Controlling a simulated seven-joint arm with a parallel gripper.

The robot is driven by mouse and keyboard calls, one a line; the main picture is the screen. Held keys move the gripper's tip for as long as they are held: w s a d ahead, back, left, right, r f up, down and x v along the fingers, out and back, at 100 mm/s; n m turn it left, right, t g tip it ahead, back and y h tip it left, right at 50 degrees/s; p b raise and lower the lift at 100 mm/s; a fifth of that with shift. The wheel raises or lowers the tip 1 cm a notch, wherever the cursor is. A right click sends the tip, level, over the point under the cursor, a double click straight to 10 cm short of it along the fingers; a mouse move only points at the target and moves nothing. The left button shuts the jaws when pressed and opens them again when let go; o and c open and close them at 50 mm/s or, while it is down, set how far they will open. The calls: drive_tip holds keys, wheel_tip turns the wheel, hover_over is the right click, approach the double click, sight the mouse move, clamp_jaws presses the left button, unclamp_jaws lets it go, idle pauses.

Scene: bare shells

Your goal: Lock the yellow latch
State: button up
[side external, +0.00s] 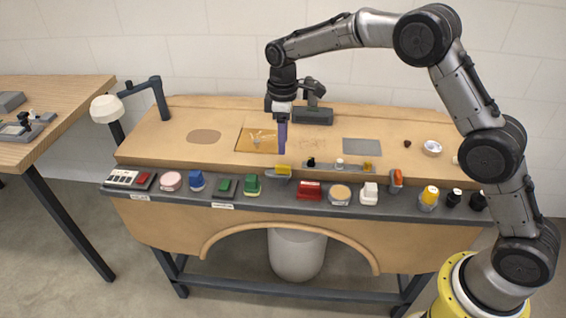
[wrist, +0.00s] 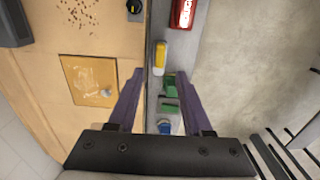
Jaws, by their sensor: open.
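The yellow latch (side external: 283,169) is a small yellow piece on a grey mount at the front edge of the bench, roughly mid-panel. In the wrist view it shows as a yellow handle with a pale end (wrist: 160,58), just beyond the gap between the fingertips. My gripper (side external: 282,150) has purple fingers pointing down, above the bench top and behind the latch in the side view. Height above the bench is hard to tell.
A green switch (side external: 252,184) and a red box (side external: 309,191) flank the latch on the grey front panel (side external: 225,195), among several other controls. A rail with small knobs (side external: 339,164) lies behind to the right. A lamp (side external: 106,108) stands at the left end.

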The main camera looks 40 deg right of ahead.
sight(283, 166)
wheel_tip(283, 166, down, 8)
drive_tip(key=shift+f, duration=0.15)
idle(0.3)
clamp_jaws()
